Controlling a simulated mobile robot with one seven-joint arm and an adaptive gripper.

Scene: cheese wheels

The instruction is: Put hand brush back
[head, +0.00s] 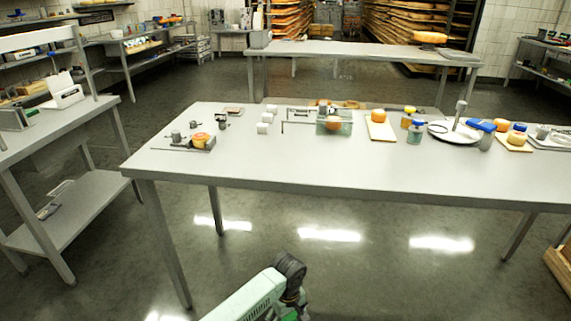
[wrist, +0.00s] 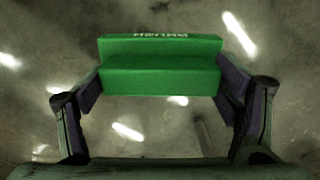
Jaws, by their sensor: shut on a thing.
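The hand brush (wrist: 160,52) is a green stepped block with pale lettering, upside down in the wrist view, along its far edge. My gripper (wrist: 160,80) has one dark finger at each end of the block and is shut on it, holding it above the grey floor. No bristles show in this view. In the head view my arm reaches in at the bottom centre, below the front edge of the long table, and its end runs out of frame. The brush cannot be made out clearly there. No marked place for the brush can be made out.
The long grey table (head: 300,170) holds a scale (head: 199,140), white blocks, cheeses on boards (head: 380,127), jars and a round white plate (head: 453,133). Its front strip is bare. A side table (head: 62,133) stands left, another table behind. The floor in front is clear.

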